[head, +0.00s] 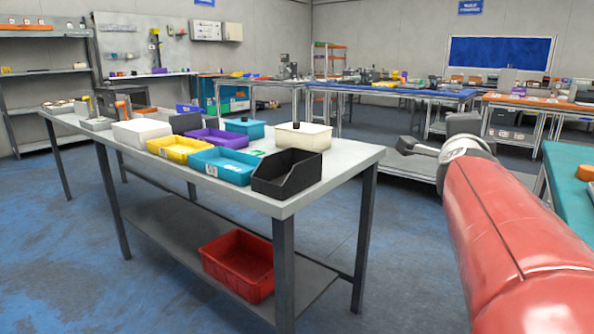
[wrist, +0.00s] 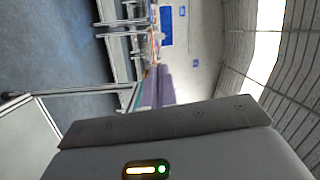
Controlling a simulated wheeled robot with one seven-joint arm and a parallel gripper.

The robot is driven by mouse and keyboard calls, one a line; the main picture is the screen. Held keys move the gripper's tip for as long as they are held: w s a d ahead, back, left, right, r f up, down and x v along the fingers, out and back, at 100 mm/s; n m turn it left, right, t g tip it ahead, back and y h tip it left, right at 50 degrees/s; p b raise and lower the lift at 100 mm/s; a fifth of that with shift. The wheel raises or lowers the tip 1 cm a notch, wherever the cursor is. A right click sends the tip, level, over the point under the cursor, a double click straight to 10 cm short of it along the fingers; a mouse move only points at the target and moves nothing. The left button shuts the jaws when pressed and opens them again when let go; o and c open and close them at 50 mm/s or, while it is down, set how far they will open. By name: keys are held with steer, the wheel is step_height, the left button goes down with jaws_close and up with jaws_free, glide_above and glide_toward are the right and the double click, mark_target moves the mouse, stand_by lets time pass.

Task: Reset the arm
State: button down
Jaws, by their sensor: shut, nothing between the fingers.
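My red arm (head: 515,240) reaches in from the right edge of the head view and points away from me. At its far end is my gripper (head: 402,146), small and partly foreshortened, over the floor to the right of the near table. It is shut and holds nothing. In the wrist view the grey housing of my wrist (wrist: 190,140), with a small lit indicator, fills the bottom. Beyond it the view is turned sideways.
The near grey table (head: 350,155) carries a yellow bin (head: 180,148), a blue bin (head: 225,167), a black bin (head: 287,175) and white boxes. A red crate (head: 238,264) sits on its lower shelf. A teal-topped table (head: 570,175) stands close to my arm at right. Blue floor lies open in front.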

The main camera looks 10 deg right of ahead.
steer(key=s+a+f+n+g+y, duration=0.2)
steer(key=a+f+n+y, duration=0.3)
steer(key=a+f+n, duration=0.4)
steer(key=s+a+f+n+g+y, duration=0.1)
steer(key=s+a+f+n+y, duration=0.2)
steer(key=a+f+n+y, duration=0.45)
steer(key=s+a+f+n+g+h, duration=0.1)
steer(key=s+a+f+n+g, duration=0.2)
steer(key=s+f, duration=0.3)
steer(key=s+a+f+n+g+h, duration=0.1)
steer(key=s+a+f+n+g, duration=0.2)
steer(key=s+f, duration=0.3)
steer(key=shift+s+a+f+n, duration=0.35)
steer(key=shift+s+f, duration=0.05)
steer(key=shift+f, duration=0.4)
